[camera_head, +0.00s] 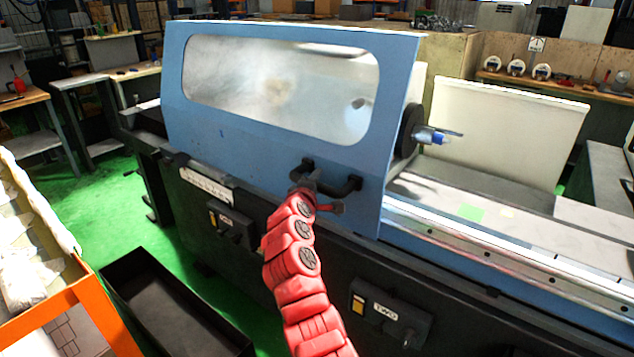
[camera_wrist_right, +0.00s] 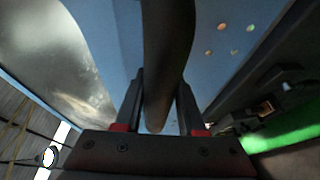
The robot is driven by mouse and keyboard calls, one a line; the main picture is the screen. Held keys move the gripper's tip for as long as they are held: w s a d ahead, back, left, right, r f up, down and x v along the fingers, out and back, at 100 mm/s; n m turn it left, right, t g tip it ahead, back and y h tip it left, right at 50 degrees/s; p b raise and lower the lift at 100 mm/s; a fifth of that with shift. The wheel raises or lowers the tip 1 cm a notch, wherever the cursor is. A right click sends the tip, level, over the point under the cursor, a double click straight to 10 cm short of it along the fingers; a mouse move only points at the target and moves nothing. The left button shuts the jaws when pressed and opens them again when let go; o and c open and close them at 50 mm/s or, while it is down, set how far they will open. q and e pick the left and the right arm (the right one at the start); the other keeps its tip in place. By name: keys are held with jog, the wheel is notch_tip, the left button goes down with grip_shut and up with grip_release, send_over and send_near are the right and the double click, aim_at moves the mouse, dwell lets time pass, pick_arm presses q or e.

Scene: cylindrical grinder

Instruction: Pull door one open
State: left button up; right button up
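The blue door (camera_head: 290,150) of the grinder has a large clouded window and stands upright over the left part of the machine. Its black handle (camera_head: 345,187) is at the lower right of the door. My red right arm reaches up from below, and my right gripper (camera_head: 303,185) is at the handle's left part. In the right wrist view the dark handle bar (camera_wrist_right: 167,60) runs between the two fingers of the gripper (camera_wrist_right: 160,100), which look closed against its sides. The contact itself is in shadow. My left gripper is not in view.
A chuck with a shiny workpiece (camera_head: 435,135) shows right of the door, above the pale machine bed (camera_head: 480,215). Two small switch boxes (camera_head: 230,225) (camera_head: 390,312) sit on the front. A black tray (camera_head: 165,305) and an orange-edged bin (camera_head: 60,305) stand lower left.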

jog(key=shift+o, duration=1.4)
jog(key=b+v, duration=0.2)
jog(key=v, duration=1.5)
jog(key=shift+s, duration=0.25)
